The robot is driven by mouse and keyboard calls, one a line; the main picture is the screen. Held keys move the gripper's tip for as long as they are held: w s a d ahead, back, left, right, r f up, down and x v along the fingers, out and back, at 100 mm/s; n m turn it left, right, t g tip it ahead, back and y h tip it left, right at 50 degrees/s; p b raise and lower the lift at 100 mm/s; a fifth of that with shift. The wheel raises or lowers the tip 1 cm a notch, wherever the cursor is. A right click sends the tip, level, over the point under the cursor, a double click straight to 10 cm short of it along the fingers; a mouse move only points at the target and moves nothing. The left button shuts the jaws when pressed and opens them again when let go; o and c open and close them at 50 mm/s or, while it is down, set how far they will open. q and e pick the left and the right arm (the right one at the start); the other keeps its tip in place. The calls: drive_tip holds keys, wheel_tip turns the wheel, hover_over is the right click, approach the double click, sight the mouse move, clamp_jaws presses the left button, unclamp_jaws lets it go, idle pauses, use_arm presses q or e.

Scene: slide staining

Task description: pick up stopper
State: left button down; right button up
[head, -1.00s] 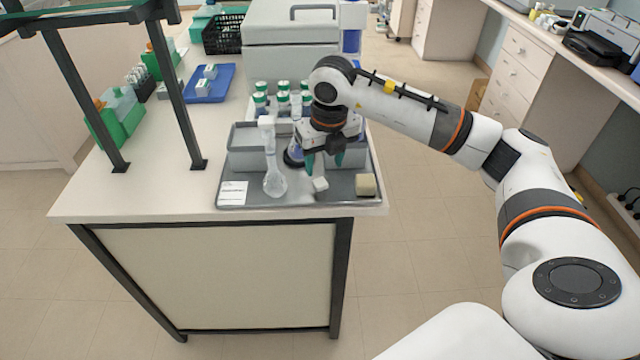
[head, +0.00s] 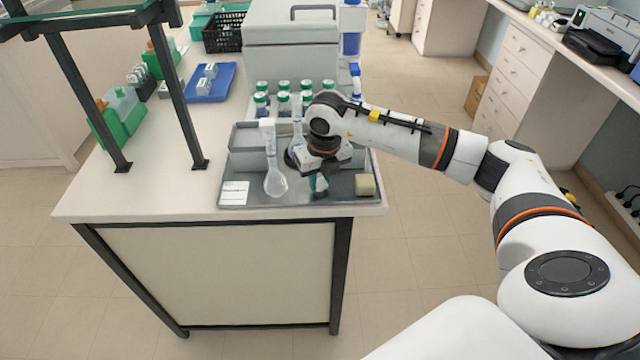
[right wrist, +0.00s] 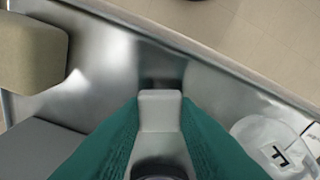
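The stopper (right wrist: 160,112), a small pale grey-white piece, lies between the two green fingertips of my right gripper (right wrist: 160,104) in the right wrist view. The fingers meet its sides with no clear gap. In the head view the right gripper (head: 319,184) points down over the front of the grey tray (head: 338,199), and its fingers are close together. There the stopper is mostly hidden by the gripper. I cannot tell whether it is off the tray floor. My left gripper is not in view.
A clear flask (head: 275,182) stands left of the gripper, by a white label card (head: 234,193). Another flask (head: 297,135) stands behind. A beige block (head: 365,184) sits to the right. Green-capped bottles (head: 284,103) stand beyond the tray. The tray lies near the table's front edge.

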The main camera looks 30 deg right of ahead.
drive_tip(key=shift+c, duration=1.2)
